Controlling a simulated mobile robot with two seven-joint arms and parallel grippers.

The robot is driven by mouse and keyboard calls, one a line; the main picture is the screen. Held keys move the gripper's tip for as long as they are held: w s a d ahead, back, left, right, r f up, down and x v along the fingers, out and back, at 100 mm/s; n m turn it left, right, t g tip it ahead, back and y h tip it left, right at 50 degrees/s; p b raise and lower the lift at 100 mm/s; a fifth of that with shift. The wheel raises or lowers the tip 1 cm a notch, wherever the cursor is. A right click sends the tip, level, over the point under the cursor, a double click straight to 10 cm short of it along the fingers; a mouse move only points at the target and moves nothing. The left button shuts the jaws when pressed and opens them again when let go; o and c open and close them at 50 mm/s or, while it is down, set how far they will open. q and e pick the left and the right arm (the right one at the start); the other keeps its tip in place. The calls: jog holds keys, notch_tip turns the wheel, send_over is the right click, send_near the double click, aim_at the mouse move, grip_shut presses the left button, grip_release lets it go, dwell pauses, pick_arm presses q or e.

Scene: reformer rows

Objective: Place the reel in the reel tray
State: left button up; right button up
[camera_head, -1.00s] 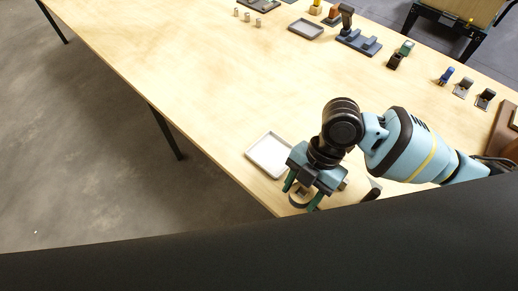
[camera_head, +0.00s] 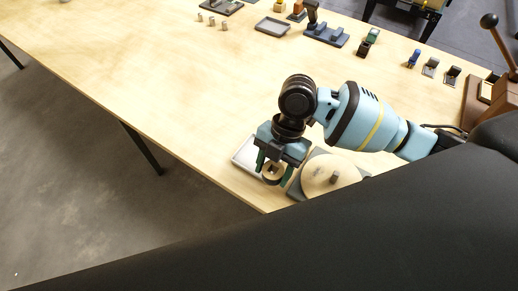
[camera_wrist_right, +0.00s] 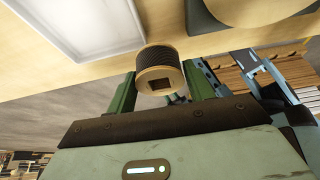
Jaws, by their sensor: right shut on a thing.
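The reel (camera_wrist_right: 158,70) is a small tan spool with a dark winding and a square hole in its end. My right gripper (camera_head: 273,172) is shut on the reel (camera_head: 274,173), with one green finger on each side of it. The reel is held at the table's near edge, beside a shallow light grey tray (camera_head: 243,158), probably the reel tray. The tray also shows empty in its visible part in the right wrist view (camera_wrist_right: 80,25). In the head view my right gripper hides part of the tray. My left gripper is not in view.
A round wooden disc on a grey base (camera_head: 325,176) sits just right of the reel. A darker tray (camera_head: 272,26), small metal cylinders (camera_head: 212,21) and several small devices stand at the far side. The table's middle is clear. My dark body covers the lower picture.

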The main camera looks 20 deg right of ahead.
jog(key=w, duration=0.8)
jog(key=shift+w+a+f, duration=0.15)
jog(key=shift+a+f, duration=0.05)
jog(key=shift+f, duration=0.2)
jog(key=shift+w+f, duration=0.2)
jog(key=shift+f, duration=1.55)
jog(key=shift+f, duration=0.1)
jog(key=shift+f+b, duration=0.1)
jog(key=shift+b, duration=0.2)
jog(key=o, duration=1)
jog(key=shift+c, duration=0.2)
jog(key=v, duration=1.2)
jog(key=shift+r, duration=0.2)
